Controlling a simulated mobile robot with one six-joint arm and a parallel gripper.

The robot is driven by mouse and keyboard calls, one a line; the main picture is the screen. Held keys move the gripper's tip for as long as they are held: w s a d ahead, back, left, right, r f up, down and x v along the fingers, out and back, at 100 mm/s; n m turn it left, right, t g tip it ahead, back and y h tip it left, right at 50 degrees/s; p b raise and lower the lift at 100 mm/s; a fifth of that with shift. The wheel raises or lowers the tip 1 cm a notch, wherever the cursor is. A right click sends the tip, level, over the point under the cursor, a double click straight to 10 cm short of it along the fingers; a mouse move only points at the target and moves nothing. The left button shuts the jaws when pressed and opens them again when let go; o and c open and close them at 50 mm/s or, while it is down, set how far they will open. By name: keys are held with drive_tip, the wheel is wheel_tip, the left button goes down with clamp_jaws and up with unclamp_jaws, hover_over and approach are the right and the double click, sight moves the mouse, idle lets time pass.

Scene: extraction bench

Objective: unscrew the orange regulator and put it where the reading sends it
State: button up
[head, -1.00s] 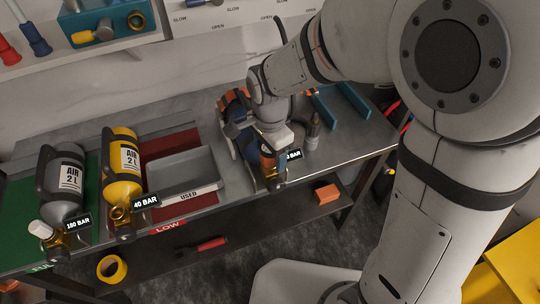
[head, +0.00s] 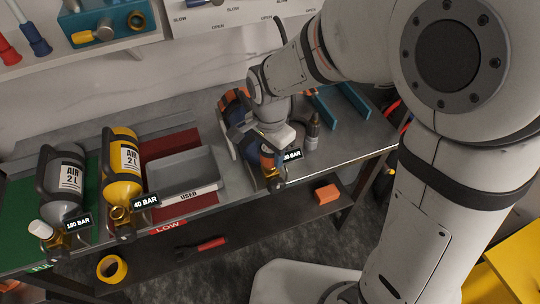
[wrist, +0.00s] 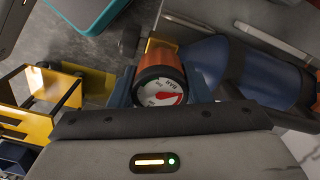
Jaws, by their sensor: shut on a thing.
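The orange regulator (wrist: 165,58) has a round white gauge with a red sector facing the wrist camera; its exact reading is too small to tell. It is at the front end of a blue cylinder (wrist: 200,68), which lies in a stand on the bench. My gripper (wrist: 160,88) is shut on the regulator, with one dark finger on each side. In the head view, my gripper (head: 268,150) covers much of the regulator and the blue cylinder (head: 238,138). A tag ending in "BAR" (head: 292,155) is beside them, its number partly hidden.
A grey tray marked USED (head: 205,158) sits on the red mat (head: 170,144), labelled LOW. A yellow cylinder (head: 122,160) is tagged 40 BAR. A grey cylinder (head: 62,180) tagged 180 BAR lies on the green mat (head: 22,205). An orange block (head: 326,194) rests below the bench.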

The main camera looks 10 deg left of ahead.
drive_tip(key=shift+o, duration=0.2)
drive_tip(key=n, duration=0.2)
drive_tip(key=shift+n, duration=0.3)
drive_tip(key=shift+c, duration=0.5)
drive_tip(key=shift+r, duration=0.3)
drive_tip(key=shift+r+p, duration=1.85)
drive_tip(key=shift+r, duration=0.4)
